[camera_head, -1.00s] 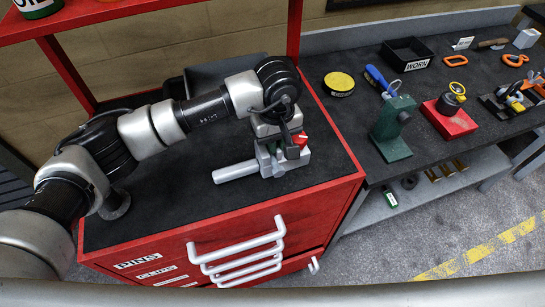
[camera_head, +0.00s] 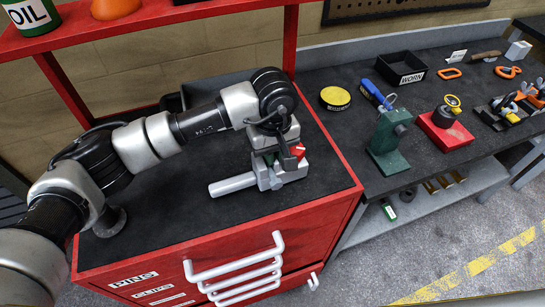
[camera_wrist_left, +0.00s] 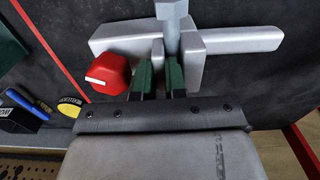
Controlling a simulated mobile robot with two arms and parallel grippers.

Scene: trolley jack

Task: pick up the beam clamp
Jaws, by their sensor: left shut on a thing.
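The beam clamp (camera_head: 233,184) is a grey metal piece with a thick bar, upright jaws and a red knob (camera_head: 300,150). It is at the black top of the red trolley, apparently resting on it. My left gripper (camera_head: 272,158) comes down on it from above. In the left wrist view, the green-padded fingers (camera_wrist_left: 159,78) are shut on a grey upright part of the clamp (camera_wrist_left: 245,41), with the red knob (camera_wrist_left: 107,74) just left of them. The fingertips are partly hidden between the clamp's plates. My right gripper is not in view.
The trolley (camera_head: 150,240) has red posts, an upper shelf and a dark bin (camera_head: 215,90) behind my arm. The workbench at right holds a yellow tin (camera_head: 335,98), a green stand (camera_head: 388,140), a red block (camera_head: 445,132) and a black WORN tray (camera_head: 401,68).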

